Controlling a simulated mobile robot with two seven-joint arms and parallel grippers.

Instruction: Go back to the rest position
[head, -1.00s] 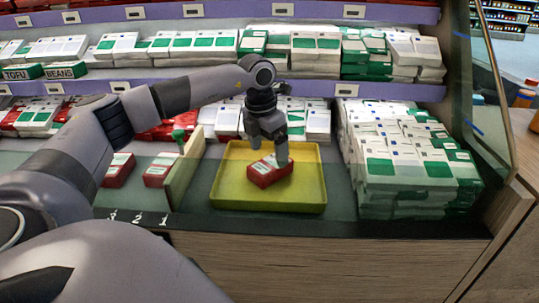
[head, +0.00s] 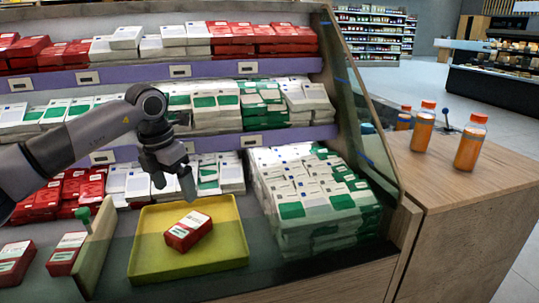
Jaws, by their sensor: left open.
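My left gripper (head: 174,186) is open and empty above the yellow tray (head: 196,268), apart from the red box. The arm comes in from the left edge. A red and white box (head: 188,231) lies tilted at an angle in the tray, below and slightly right of the fingertips. My right gripper is not in view.
Shelves of red, white and green boxes (head: 230,38) rise behind. Stacked white-green boxes (head: 318,205) stand right of the tray. A divider (head: 95,250) with a green knob and two red boxes are on the left. A wooden counter (head: 450,185) holds orange juice bottles (head: 470,142).

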